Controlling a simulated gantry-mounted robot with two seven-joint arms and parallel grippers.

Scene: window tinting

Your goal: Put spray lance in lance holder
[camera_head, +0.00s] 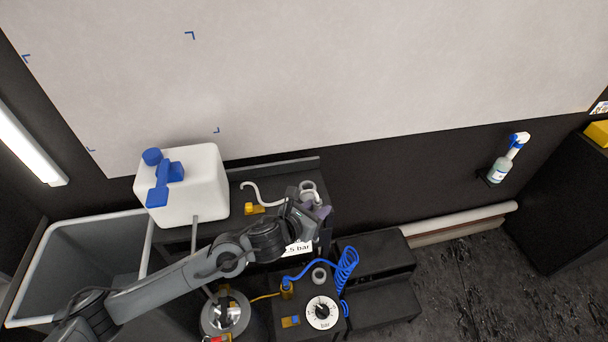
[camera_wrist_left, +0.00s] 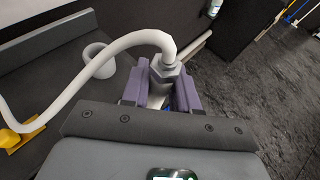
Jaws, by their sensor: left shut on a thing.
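My left gripper (camera_head: 318,210) is at the right end of the dark shelf, in front of the wall. In the left wrist view its purple fingers (camera_wrist_left: 162,92) are shut on the grey hex-shaped top of the spray lance (camera_wrist_left: 164,70). A pale hose curves from the lance top to the left. The lance's lower part is hidden by the gripper. A grey round cup, which looks like the lance holder (camera_head: 308,187), stands just behind the gripper. It also shows in the left wrist view (camera_wrist_left: 97,60), beside and apart from the lance. My right gripper is not in view.
A white canister (camera_head: 193,186) with a blue cap stands on the left. A yellow hose fitting (camera_head: 254,209) sits on the shelf. A box with a bar dial (camera_head: 321,312), a second grey ring (camera_head: 320,275) and a coiled blue hose (camera_head: 345,268) are below. A spray bottle (camera_head: 502,165) hangs right.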

